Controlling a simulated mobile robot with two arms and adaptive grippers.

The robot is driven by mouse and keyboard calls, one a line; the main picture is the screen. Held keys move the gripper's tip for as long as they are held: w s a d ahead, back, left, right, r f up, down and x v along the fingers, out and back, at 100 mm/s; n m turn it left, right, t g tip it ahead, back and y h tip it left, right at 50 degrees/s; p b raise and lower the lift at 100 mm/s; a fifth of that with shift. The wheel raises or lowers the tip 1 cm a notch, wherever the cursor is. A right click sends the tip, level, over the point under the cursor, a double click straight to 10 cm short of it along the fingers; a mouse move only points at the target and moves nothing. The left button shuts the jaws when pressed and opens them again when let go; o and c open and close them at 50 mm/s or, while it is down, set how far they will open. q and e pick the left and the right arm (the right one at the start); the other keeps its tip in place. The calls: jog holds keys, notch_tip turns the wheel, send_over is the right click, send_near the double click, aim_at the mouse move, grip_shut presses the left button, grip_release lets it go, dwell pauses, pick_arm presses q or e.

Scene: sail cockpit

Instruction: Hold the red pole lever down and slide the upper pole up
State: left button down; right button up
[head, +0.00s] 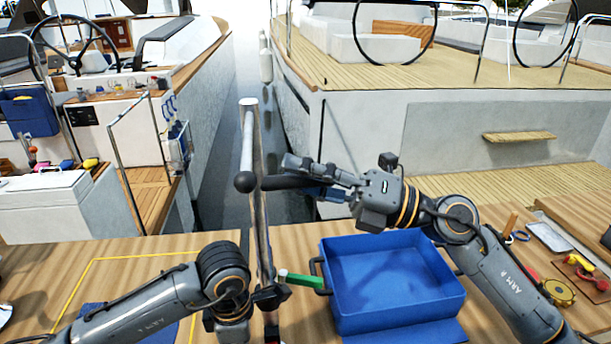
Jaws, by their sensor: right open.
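A silver upright pole (262,225) stands in the middle of the head view, with a paler upper pole (248,130) at its top. A black ball (245,181) shows at the pole. My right gripper (284,174) is open, reaching from the right, its fingers pointing left close beside the pole. I cannot tell whether they touch it. My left gripper (270,297) is low at the pole's lower part. Its jaws are too dark to read.
A blue open tray (460,297) stands on the wooden table right of the pole. Small tools and a yellow round item (558,292) lie at the far right. A yellow-outlined area (92,262) is at left. Two boats lie beyond, with a water gap between.

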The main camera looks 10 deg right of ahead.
jog(key=v, duration=1.2)
jog(key=shift+f, duration=0.1)
pick_arm(q)
notch_tip(320, 180, up, 8)
jog(key=p, duration=0.3)
jog(key=shift+p, duration=0.3)
pick_arm(e)
notch_tip(320, 180, up, 4)
jog(key=shift+f, duration=0.15)
